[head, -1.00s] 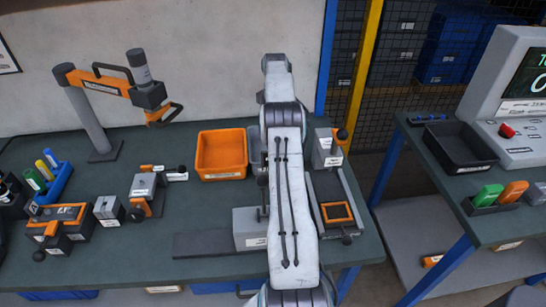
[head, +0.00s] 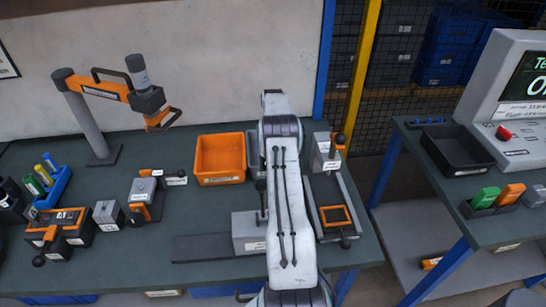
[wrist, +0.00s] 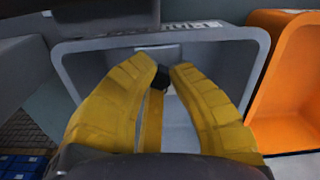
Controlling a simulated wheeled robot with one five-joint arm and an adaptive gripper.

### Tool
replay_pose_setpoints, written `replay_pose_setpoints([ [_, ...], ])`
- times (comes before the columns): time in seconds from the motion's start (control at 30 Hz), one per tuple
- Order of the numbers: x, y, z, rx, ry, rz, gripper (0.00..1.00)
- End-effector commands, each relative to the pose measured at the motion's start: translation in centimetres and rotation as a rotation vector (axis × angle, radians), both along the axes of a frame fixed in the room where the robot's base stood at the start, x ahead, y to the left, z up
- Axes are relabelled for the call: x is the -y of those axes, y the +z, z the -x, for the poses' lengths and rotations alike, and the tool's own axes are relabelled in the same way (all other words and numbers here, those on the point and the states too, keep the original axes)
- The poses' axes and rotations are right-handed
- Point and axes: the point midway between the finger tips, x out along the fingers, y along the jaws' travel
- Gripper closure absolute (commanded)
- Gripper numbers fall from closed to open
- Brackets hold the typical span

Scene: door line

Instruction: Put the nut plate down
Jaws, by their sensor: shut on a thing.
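My gripper (wrist: 164,76) shows in the wrist view, its two yellow fingers closed in on a small dark piece (wrist: 154,82), which I take to be the nut plate. Only part of that piece shows between the fingertips. The fingertips are in front of the open grey bin (wrist: 85,60) and over its inside; I cannot tell whether the piece touches the bin floor. In the head view my arm hides the gripper, the piece and most of the grey bin (head: 253,148).
An orange bin (head: 220,160) stands right beside the grey one; it also shows in the wrist view (wrist: 283,75). A grey block fixture (head: 248,232) and a slide fixture with an orange frame (head: 336,215) flank my arm. An orange-armed stand (head: 100,110) is at the back left.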

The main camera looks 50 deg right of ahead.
Motion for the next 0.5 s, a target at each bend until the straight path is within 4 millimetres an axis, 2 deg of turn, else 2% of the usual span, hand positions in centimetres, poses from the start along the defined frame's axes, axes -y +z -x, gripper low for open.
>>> replay_pose_setpoints([
  [0.5,0.04,-0.65,-0.03,0.001,0.0,0.002,1.0],
])
